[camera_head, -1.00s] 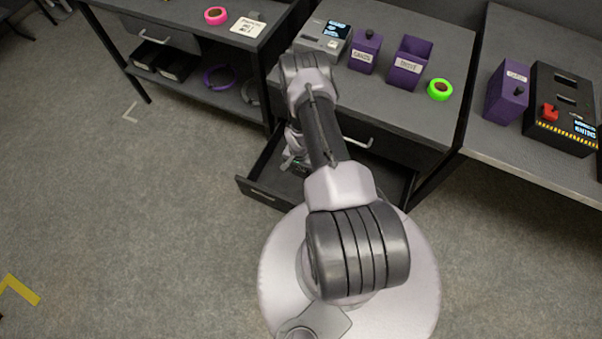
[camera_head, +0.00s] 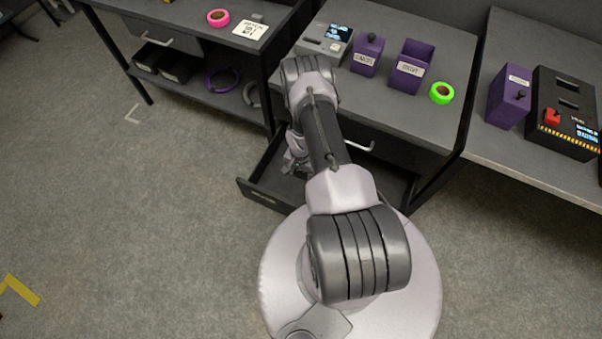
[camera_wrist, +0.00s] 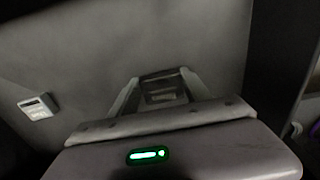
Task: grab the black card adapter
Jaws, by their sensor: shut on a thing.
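In the wrist view, my gripper (camera_wrist: 160,76) is shut on a small dark object, the black card adapter (camera_wrist: 162,91), which sits between the two pale fingers. Its far end is dim, and I cannot tell whether it touches the drawer floor. A light grey adapter-like piece (camera_wrist: 38,106) lies apart to the left on the drawer floor. In the head view, my gripper (camera_head: 295,161) is partly hidden by my arm, over the open drawer (camera_head: 268,172). The held adapter cannot be made out there.
The drawer's front (camera_head: 265,198) and side walls surround my gripper, under the desk (camera_head: 400,112). On the desk stand a grey device (camera_head: 324,42), two purple holders (camera_head: 411,65) and a green tape roll (camera_head: 440,92). Open floor lies to the left.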

